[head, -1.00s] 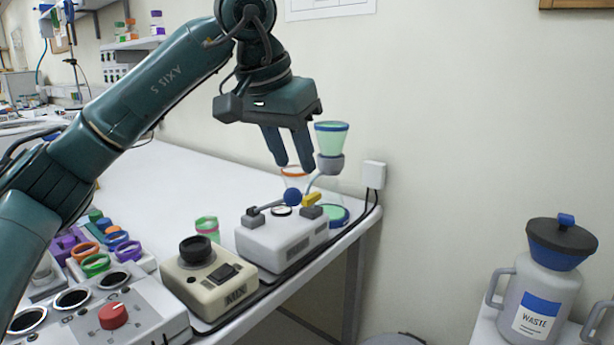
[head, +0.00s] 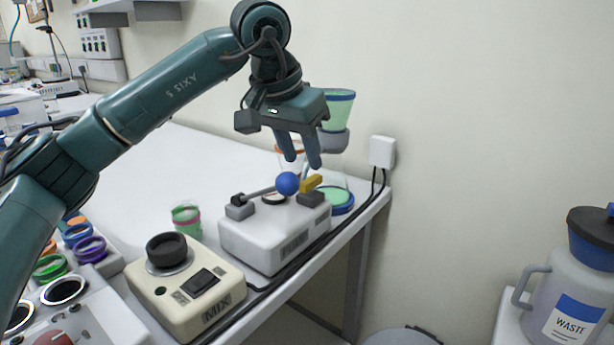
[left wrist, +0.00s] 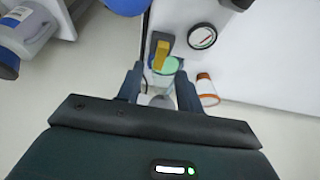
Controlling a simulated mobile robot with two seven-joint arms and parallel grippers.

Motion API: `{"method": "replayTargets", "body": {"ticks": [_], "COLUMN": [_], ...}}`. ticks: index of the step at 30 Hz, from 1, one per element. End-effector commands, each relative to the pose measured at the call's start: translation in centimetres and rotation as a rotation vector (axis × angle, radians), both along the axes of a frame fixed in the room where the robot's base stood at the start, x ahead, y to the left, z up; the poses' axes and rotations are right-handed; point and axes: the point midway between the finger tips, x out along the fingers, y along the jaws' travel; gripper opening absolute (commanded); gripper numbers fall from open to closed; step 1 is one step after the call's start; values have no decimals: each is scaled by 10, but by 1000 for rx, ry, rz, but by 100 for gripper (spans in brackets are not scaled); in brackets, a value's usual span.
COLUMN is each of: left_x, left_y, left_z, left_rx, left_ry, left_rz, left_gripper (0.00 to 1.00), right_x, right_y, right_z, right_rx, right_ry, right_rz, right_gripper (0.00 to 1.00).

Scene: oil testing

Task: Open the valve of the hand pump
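The hand pump (head: 262,238) is a white box at the far end of the bench, with a lever ending in a blue ball (head: 287,183). Its yellow valve handle (head: 311,183) sits at the right side of the top, beside a dark grey block. My left gripper (head: 301,163) is open and empty, pointing down just above the yellow handle, apart from it in the head view. In the left wrist view the yellow handle (left wrist: 160,54) lies beyond the open fingers (left wrist: 159,95), left of the round gauge (left wrist: 202,37). My right gripper is not in view.
A green-filled funnel (head: 339,105) stands close behind my left gripper. An orange-rimmed cup (left wrist: 207,90) is beside the fingers. A cream mixer (head: 185,290) stands in front of the pump. The waste jug (head: 575,290) is at right.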

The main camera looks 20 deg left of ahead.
Motion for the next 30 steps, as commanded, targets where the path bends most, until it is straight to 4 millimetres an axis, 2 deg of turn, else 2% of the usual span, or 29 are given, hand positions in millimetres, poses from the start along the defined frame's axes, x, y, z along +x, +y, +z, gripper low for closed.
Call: {"method": "replayTargets", "body": {"ticks": [1,3,9,20,30], "left_x": [4,8,15,17,17], "left_y": [-2,-3,-6,-6,-6], "left_z": [-12,-23,-40,-43,-43], "left_rx": [0,1,0,-1,0], "left_ry": [2,2,0,-1,-1], "left_rz": [0,0,1,1,0], "left_gripper": [36,36,36,36,9], "right_x": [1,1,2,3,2], "right_y": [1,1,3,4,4], "right_z": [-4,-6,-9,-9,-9], "right_rx": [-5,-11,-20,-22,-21], "right_ry": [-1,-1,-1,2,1], "right_rz": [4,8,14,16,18], "right_gripper": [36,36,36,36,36]}}
